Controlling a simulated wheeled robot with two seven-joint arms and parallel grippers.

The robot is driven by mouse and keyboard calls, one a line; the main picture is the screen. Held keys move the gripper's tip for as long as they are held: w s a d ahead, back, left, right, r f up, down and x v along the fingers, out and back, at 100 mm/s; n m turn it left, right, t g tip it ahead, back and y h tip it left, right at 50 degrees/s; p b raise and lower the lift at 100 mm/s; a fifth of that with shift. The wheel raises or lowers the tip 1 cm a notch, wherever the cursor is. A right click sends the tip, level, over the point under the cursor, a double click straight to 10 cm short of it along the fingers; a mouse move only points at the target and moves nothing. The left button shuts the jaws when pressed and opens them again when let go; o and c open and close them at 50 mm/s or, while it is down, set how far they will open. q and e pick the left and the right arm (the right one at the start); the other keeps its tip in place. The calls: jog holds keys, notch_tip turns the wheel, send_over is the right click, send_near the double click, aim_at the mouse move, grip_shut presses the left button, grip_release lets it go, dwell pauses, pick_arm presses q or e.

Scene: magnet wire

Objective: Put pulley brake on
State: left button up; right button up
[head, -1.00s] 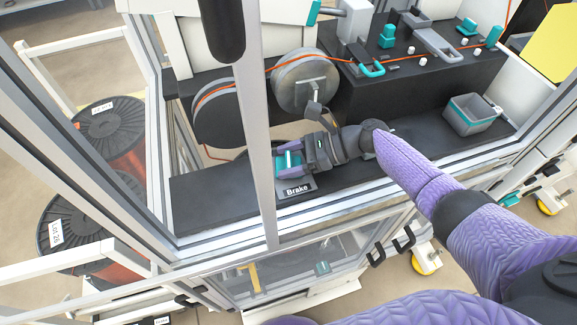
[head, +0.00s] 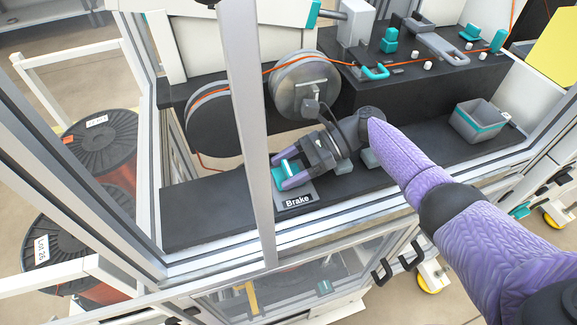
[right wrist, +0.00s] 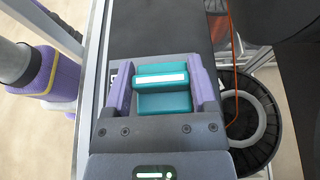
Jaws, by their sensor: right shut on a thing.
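My right gripper (head: 282,174) is shut on the brake, with one purple finger on each side. The right wrist view shows the teal brake (right wrist: 162,88) between the two fingers (right wrist: 161,90); its lower edge is close to the gripper's palm. The pulley wheels, one grey (head: 306,84) and one dark (head: 216,120), carry the orange wire behind the gripper. My left gripper is not in view.
A metal frame post (head: 250,130) stands just left of my right gripper. A grey bin with a teal band (head: 478,120) sits at the ledge's right. Wire spools (head: 103,140) stand on the floor at left. The ledge left of the post is clear.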

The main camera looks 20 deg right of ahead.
jog(key=o, duration=1.2)
jog(key=shift+a, duration=0.1)
jog(key=shift+c, duration=0.2)
jog(key=b+v, duration=0.1)
jog(key=v, duration=0.9)
